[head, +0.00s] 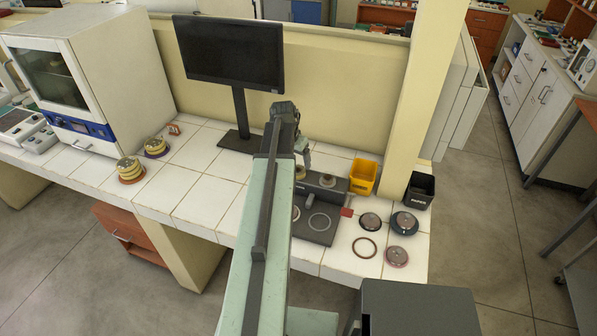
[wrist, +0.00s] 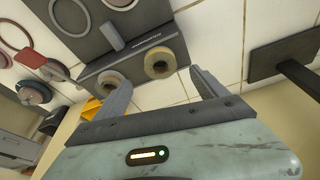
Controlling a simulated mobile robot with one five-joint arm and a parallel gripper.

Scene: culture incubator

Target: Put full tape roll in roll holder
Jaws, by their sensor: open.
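The dark roll holder (head: 333,194) stands on the white-tiled bench, right of the monitor; its dark body also shows in the wrist view (wrist: 128,42). Two pale, round tape-like rolls sit at it, one on the left (wrist: 110,79) and one on the right (wrist: 160,66) in the wrist view. I cannot tell which is the full tape roll. My gripper (head: 303,153) is above the holder's back edge in the head view, partly hidden by my arm. In the wrist view my gripper (wrist: 162,91) has its fingers spread wide, with nothing held between them.
A yellow bin (head: 363,177) and a black bin (head: 419,190) stand right of the holder. Several round discs and a ring (head: 364,247) lie in front of them. The monitor (head: 229,52) stands behind, left of my arm.

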